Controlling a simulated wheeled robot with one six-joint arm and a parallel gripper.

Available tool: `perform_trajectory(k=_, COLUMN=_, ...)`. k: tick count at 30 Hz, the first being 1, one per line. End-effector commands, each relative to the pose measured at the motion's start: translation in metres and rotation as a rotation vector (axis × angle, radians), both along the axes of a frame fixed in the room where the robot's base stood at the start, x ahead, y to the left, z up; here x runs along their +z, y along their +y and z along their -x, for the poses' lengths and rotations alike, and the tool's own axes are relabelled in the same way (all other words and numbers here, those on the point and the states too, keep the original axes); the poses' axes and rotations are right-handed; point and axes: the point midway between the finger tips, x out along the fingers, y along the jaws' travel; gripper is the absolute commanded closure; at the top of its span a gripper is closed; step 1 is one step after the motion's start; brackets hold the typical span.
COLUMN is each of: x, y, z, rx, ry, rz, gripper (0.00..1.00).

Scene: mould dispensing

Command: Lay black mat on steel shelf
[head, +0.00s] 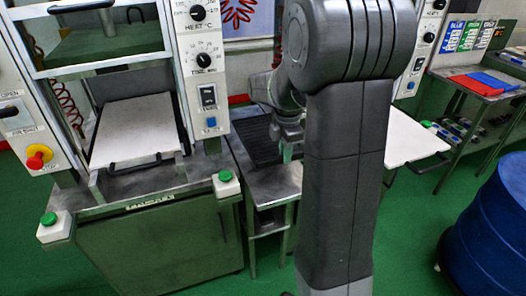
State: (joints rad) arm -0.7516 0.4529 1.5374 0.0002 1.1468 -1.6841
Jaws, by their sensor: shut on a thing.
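The black mat (256,141) is a dark, ribbed sheet between the two press machines, at or just above the steel shelf (272,186). I cannot tell whether it rests fully on the shelf. My gripper (288,154) points down at the mat's right side, and its jaws are shut on the mat. My arm hides the right part of the shelf and possibly some of the mat.
The left press (140,30) holds a pale plate (132,130) and has green buttons at its front corners. Another pale plate (408,140) juts out right of my arm. A blue drum (492,225) stands at right.

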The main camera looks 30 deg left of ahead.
Motion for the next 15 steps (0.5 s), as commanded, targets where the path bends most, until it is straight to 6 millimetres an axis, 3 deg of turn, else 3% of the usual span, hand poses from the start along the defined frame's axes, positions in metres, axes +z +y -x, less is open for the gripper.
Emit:
perform_trajectory(k=7, x=-0.045, y=-0.001, z=0.001, rx=-0.001, ry=0.005, rz=0.004, gripper=1.0)
perform_trajectory(k=15, x=-0.069, y=0.0, z=0.0, rx=-0.001, ry=0.002, rz=0.002, gripper=1.0)
